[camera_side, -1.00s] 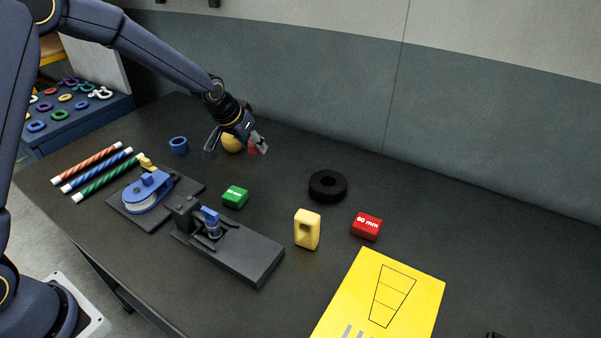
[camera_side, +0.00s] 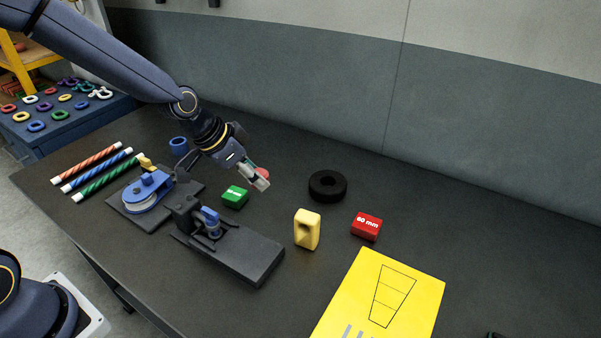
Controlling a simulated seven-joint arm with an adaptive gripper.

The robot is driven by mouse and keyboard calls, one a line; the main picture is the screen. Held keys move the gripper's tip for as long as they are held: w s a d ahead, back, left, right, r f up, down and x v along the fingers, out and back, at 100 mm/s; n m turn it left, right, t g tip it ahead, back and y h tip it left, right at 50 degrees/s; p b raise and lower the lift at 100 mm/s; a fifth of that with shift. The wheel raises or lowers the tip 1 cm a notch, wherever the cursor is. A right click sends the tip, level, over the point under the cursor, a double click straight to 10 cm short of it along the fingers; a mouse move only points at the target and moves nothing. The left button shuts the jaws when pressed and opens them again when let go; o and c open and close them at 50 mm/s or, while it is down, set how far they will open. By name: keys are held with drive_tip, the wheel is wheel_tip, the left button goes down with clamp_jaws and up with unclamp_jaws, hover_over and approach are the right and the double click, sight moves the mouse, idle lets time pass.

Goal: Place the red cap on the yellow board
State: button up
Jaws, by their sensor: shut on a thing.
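The red cap (camera_side: 263,173) shows only as a small red patch at the fingertips of my gripper (camera_side: 256,177). My gripper is shut on it and holds it near the green block, and the fingers hide most of it. I cannot tell its exact height above the table. The yellow board (camera_side: 417,300) lies flat at the front right, marked with a black outlined tapered shape. Its lower edge is cut off by the picture. My gripper is well to the left of the board and farther back.
A green block (camera_side: 235,197), black ring (camera_side: 327,186), yellow block with a hole (camera_side: 307,230) and red "60 mm" block (camera_side: 367,226) stand between gripper and board. A dark fixture (camera_side: 248,253) lies in front. The table right of the black ring is clear.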

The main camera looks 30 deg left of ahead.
drive_tip(key=s+d+r+m+g+h, duration=0.15)
drive_tip(key=s+d+m, duration=0.35)
drive_tip(key=s+d, duration=0.5)
drive_tip(key=s+d+r+m+g+h, duration=0.1)
drive_tip(key=s+d+m+g+h, duration=0.3)
drive_tip(key=s+d, duration=0.6)
drive_tip(key=m+t+y, duration=0.1)
drive_tip(key=y, duration=0.2)
hover_over(385, 316)
drive_tip(key=a, duration=0.2)
drive_tip(key=shift+h, duration=0.25)
drive_tip(key=f, duration=0.8)
drive_tip(key=shift+s+a+f, duration=0.15)
drive_tip(key=shift+s+f, duration=0.2)
drive_tip(key=shift+s, duration=0.05)
drive_tip(key=shift+w+d+f, duration=0.25)
drive_tip(key=shift+f, duration=1.75)
drive_tip(key=shift+f, duration=0.15)
drive_tip(key=o, duration=1)
